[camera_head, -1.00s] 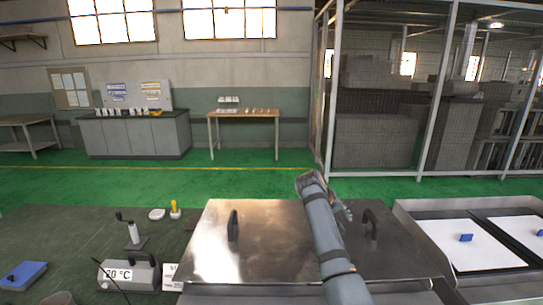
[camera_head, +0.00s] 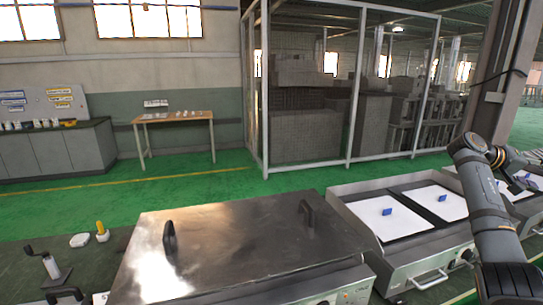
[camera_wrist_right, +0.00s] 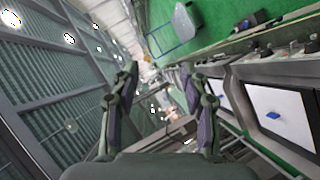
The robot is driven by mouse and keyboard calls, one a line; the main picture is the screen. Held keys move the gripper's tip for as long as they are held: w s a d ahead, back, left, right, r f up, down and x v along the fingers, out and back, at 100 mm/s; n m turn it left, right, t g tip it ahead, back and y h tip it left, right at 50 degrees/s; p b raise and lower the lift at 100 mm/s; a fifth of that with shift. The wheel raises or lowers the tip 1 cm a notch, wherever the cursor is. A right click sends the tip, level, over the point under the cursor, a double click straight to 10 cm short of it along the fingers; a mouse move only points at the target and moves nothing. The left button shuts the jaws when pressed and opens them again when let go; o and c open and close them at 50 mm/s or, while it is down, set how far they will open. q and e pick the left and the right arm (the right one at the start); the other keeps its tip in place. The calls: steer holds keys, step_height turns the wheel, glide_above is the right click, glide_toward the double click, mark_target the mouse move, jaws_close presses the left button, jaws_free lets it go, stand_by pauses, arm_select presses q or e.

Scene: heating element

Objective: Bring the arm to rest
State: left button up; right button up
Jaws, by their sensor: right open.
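My right arm comes in at the right of the head view, bent, with its gripper (camera_head: 522,178) partly seen near the right edge, raised over the trays. In the right wrist view the two fingers of the right gripper (camera_wrist_right: 158,88) are spread apart with nothing between them. My left gripper is in neither view.
A metal box with a closed lid (camera_head: 237,235) and two black handles stands in front. Right of it, a metal unit (camera_head: 372,254) holds white sheets with small blue pieces. A yellow-topped item (camera_head: 101,231) stands at left. Beyond are green floor, a wooden table (camera_head: 173,118) and a fenced cage (camera_head: 350,90).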

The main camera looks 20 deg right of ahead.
steer(key=w+d+f+n+t, duration=0.1)
steer(key=d+f+n+t, duration=0.15)
steer(key=f, duration=0.85)
steer(key=w+d+f+n+t, duration=0.15)
steer(key=f+n, duration=0.25)
steer(key=f, duration=0.7)
steer(key=d+f+n+t, duration=0.2)
steer(key=f+n+t, duration=0.15)
steer(key=f, duration=0.65)
steer(key=s+a+f+n+t+y, duration=0.1)
steer(key=s+a+f+n+y, duration=0.1)
steer(key=s+f, duration=0.9)
steer(key=s+a+f+n+t+y, duration=0.1)
steer(key=s+f+n+y, duration=0.1)
steer(key=s+f, duration=0.95)
steer(key=s+a+f+m+g+y, duration=0.1)
steer(key=s+a+f+y, duration=0.15)
steer(key=a+f, duration=1)
steer(key=s+a+f+m+g+y, duration=0.1)
steer(key=s+a+f+y, duration=0.15)
steer(key=a+f, duration=1)
steer(key=s+a+f+y, duration=0.1)
steer(key=a+f, duration=0.1)
steer(key=a, duration=1.3)
steer(key=s+a+f+m+y, duration=0.1)
steer(key=a+f+y, duration=0.1)
steer(key=a, duration=1.4)
steer(key=shift+s+a+p, duration=0.2)
steer(key=shift+s+p, duration=0.05)
steer(key=shift+p, duration=0.15)
